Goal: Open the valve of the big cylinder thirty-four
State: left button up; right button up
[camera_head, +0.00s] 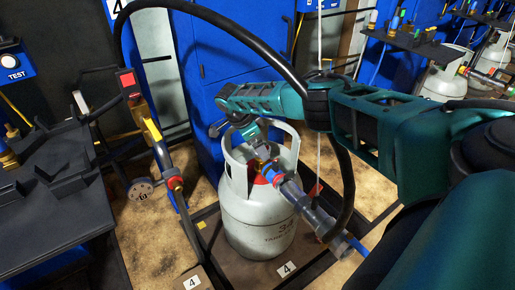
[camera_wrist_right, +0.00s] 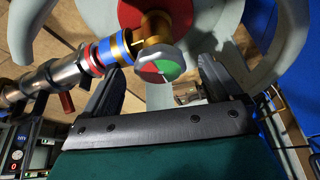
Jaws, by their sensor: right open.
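The big grey-white cylinder (camera_head: 258,222) stands upright on a low platform, with partly legible dark lettering on its front. My right arm reaches in from the right, and my right gripper (camera_head: 260,152) is inside its top collar, where the fingertips are hard to make out. In the wrist view, my right gripper (camera_wrist_right: 162,76) is open, with one finger on each side of the grey valve knob (camera_wrist_right: 170,56). Whether the fingers touch the knob is unclear. My left gripper is out of view.
A blue and metal hose coupling (camera_head: 290,188) joins the valve, with a thick black hose looping overhead. Blue cabinets (camera_head: 235,50) stand behind.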

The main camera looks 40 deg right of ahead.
jog(key=shift+d+f, duration=0.1)
jog(key=shift+f, duration=0.25)
